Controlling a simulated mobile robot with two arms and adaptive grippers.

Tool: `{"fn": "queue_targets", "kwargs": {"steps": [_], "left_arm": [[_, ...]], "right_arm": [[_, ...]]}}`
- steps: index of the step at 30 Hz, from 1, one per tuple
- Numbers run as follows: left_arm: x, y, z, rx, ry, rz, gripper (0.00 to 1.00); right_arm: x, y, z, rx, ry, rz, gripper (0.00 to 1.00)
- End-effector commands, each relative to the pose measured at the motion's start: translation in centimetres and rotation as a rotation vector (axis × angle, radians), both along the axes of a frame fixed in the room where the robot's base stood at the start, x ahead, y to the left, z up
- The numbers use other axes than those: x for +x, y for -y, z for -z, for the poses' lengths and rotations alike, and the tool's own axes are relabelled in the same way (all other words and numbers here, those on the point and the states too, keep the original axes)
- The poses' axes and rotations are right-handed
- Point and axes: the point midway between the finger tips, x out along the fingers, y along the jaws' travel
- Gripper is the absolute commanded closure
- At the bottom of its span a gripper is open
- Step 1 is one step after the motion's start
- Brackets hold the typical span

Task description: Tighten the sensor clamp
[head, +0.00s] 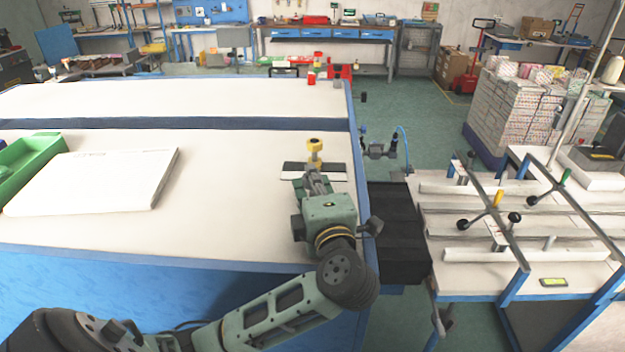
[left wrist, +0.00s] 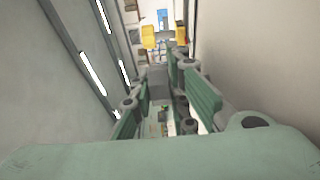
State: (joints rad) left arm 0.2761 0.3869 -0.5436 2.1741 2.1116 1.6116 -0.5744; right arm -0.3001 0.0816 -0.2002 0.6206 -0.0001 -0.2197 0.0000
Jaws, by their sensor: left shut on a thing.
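The sensor clamp shows a yellow knob (head: 314,147) near the right end of the white table. A grey stem below the knob is partly hidden by my left gripper. My left gripper (head: 314,174) reaches over the table from the near side, its fingertips at the clamp just below the yellow top. It is shut on the clamp. In the left wrist view, the green-padded fingers (left wrist: 168,80) point toward yellow parts (left wrist: 150,37), likely the knob. The exact finger contact is hard to see. My right gripper is in neither view.
A dark-and-white strip (head: 334,171) lies beside the clamp. A white slab (head: 95,180) and a green bin (head: 30,165) are on the left. A blue-framed rack with rods (head: 520,225) stands right, past a black belt (head: 398,225). The table's middle is clear.

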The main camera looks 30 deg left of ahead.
Motion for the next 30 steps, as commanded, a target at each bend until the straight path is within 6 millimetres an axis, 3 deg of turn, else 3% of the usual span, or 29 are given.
{"fn": "queue_targets", "kwargs": {"steps": [17, 30], "left_arm": [[-0.09, -0.04, 0.11, 0.000, -0.003, 0.074, 1.00], [-0.14, -0.11, 0.09, 0.006, -0.007, 0.434, 1.00]], "right_arm": [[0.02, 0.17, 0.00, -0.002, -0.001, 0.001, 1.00], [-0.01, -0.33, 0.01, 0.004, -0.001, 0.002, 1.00]]}}
